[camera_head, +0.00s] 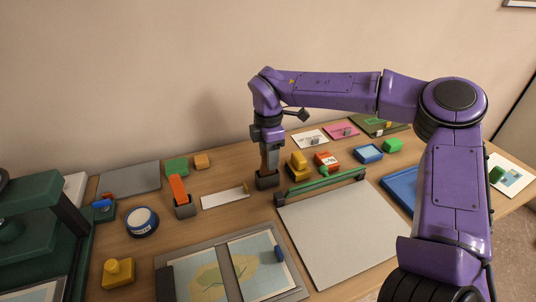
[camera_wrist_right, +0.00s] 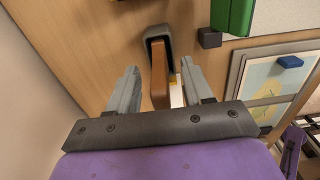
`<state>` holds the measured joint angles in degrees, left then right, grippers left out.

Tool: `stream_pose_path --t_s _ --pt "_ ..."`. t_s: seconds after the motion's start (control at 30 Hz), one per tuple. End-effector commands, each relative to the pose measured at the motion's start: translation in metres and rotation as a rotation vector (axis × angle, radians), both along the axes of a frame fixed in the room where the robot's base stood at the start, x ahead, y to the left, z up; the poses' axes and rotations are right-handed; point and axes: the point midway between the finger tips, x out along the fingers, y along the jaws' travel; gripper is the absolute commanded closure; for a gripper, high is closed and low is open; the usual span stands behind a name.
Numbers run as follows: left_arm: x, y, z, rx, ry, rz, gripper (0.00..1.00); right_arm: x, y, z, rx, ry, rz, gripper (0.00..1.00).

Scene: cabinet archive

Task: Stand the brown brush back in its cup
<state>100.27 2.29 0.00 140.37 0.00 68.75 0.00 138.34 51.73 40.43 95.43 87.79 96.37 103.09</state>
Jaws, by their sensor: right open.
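The brown brush (camera_head: 269,159) stands upright in a dark grey cup (camera_head: 267,181) near the middle of the desk. In the right wrist view the brush (camera_wrist_right: 160,80) has its far end inside the cup (camera_wrist_right: 155,34). My right gripper (camera_wrist_right: 160,66) is open, with one finger on each side of the brush, and small gaps show between them. In the head view this gripper (camera_head: 269,143) points down from above at the brush. The bottom of the brush is hidden in the cup. My left gripper is not in view.
A white strip (camera_head: 222,198) lies between the cups. A grey board with a green bar (camera_head: 325,186) lies close to the right. Yellow blocks (camera_head: 298,168) and a map frame (camera_head: 165,262) are nearby.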

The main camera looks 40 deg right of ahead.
Motion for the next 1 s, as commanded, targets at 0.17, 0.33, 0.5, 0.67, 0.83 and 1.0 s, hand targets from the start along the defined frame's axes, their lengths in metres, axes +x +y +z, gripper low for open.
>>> stream_pose_path --t_s 0.17,0.33,0.5,0.67,0.83,1.0 --pt "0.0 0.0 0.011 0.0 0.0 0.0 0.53 0.0 0.0 0.017 0.0 -0.002 0.001 0.49" --pt "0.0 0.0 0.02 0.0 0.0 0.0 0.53 0.0 0.0 0.031 0.0 -0.001 0.001 0.49" --pt "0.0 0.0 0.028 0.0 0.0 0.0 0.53 0.0 0.0 0.045 0.0 -0.002 0.001 0.49" --pt "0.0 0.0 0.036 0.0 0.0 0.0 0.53 0.0 0.0 0.058 0.0 -0.001 -0.001 0.49" --pt "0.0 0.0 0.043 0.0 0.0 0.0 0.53 0.0 0.0 0.07 0.0 -0.002 0.001 0.49" --pt "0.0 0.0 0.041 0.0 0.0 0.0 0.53 0.0 0.0 0.069 0.0 -0.001 0.001 0.49"
